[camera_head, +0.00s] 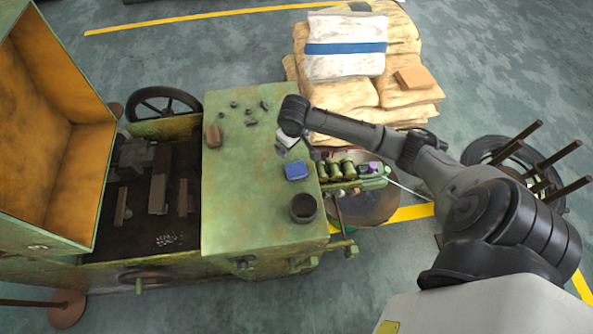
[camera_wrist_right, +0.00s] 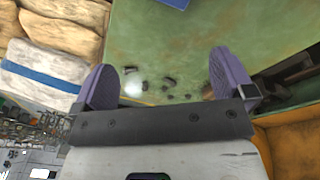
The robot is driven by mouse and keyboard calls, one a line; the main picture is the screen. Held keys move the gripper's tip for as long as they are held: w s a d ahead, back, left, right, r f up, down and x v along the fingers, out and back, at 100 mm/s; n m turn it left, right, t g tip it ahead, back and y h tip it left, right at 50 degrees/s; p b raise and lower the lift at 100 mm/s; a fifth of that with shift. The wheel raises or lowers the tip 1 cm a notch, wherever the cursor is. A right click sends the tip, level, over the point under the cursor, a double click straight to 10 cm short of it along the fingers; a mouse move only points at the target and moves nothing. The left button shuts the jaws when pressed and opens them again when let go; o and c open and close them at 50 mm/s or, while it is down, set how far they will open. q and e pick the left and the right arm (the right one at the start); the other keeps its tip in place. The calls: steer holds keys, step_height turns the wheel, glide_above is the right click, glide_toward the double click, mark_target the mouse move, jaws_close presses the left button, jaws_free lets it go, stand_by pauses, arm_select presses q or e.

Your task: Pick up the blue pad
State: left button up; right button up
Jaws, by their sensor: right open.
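The blue pad (camera_head: 296,171) lies flat on the green top of the machine (camera_head: 245,215), near its right edge. In the right wrist view only a strip of the blue pad (camera_wrist_right: 174,3) shows at the top edge. My right gripper (camera_head: 287,146) is above the green top, just behind the pad in the head view and apart from it. In the wrist view its two purple fingers (camera_wrist_right: 165,70) are spread wide with nothing between them. Its fingers are small and hard to make out in the head view. My left gripper is not in view.
A dark cup (camera_head: 303,208) stands in front of the pad. A brown block (camera_head: 213,136) and several small dark parts (camera_head: 250,112) lie on the green top. Green rollers (camera_head: 338,170) adjoin its right edge. Stacked sacks (camera_head: 350,95) stand behind; an open orange-lined cover (camera_head: 45,120) rises left.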

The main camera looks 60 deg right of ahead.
steer(key=f+m+y, duration=0.1)
steer(key=m, duration=0.1)
steer(key=m+g, duration=0.1)
steer(key=m, duration=0.3)
glide_above(296, 169)
step_height(296, 169, down, 9)
steer(key=shift+w+a+r, duration=0.1)
steer(key=shift+w+r, duration=0.05)
steer(key=shift+f+p, duration=0.5)
steer(key=shift+f, duration=2.2)
steer(key=c, duration=0.8)
steer(key=shift+r, duration=0.1)
